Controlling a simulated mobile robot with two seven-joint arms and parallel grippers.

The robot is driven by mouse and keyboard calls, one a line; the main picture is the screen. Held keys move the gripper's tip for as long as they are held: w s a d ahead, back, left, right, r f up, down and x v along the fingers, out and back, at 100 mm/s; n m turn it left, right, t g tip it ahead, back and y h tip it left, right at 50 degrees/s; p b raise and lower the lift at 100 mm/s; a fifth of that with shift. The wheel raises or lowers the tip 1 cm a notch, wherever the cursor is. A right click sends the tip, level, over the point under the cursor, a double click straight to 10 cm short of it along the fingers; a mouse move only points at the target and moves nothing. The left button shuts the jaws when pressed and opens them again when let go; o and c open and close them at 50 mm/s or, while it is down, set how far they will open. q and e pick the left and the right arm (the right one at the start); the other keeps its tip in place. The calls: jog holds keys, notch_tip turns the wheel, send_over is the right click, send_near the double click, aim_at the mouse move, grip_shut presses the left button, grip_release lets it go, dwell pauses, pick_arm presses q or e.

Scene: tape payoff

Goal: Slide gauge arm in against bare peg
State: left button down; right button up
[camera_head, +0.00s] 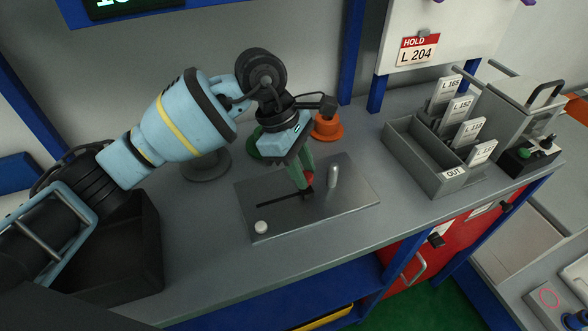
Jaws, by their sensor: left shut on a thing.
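A grey metal plate (340,207) lies on the bench and carries the gauge parts. A bare silver peg (333,176) stands upright on it. A dark slot (275,202) runs across the plate toward the peg. The gauge arm, with a red part (308,179) showing, sits at the slot's right end, just left of the peg; I cannot tell whether it touches the peg. My left gripper (303,178) points down and is shut on the gauge arm, hiding much of it. A white round knob (261,227) is at the plate's front left corner. My right gripper is not in view.
An orange flanged spool (327,127) and a partly hidden green one (255,143) stand behind the plate. A grey rack (425,165) with labelled cards stands to the right. A black bin (130,240) is at left. The bench front is clear.

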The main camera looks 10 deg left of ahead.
pick_arm(q)
jog(key=c, duration=1.1)
grip_release()
jog(key=shift+c, duration=0.2)
jog(key=w+a+r+b, duration=0.1)
jog(key=a+r, duration=0.1)
jog(key=a, duration=0.5)
jog(key=w+a+r+b, duration=0.1)
jog(key=a+r, duration=0.1)
jog(key=a, duration=0.4)
jog(key=shift+w+a+r, duration=0.3)
jog(key=shift+a+r, duration=0.05)
jog(key=shift+a, duration=0.05)
jog(key=shift+c, duration=0.5)
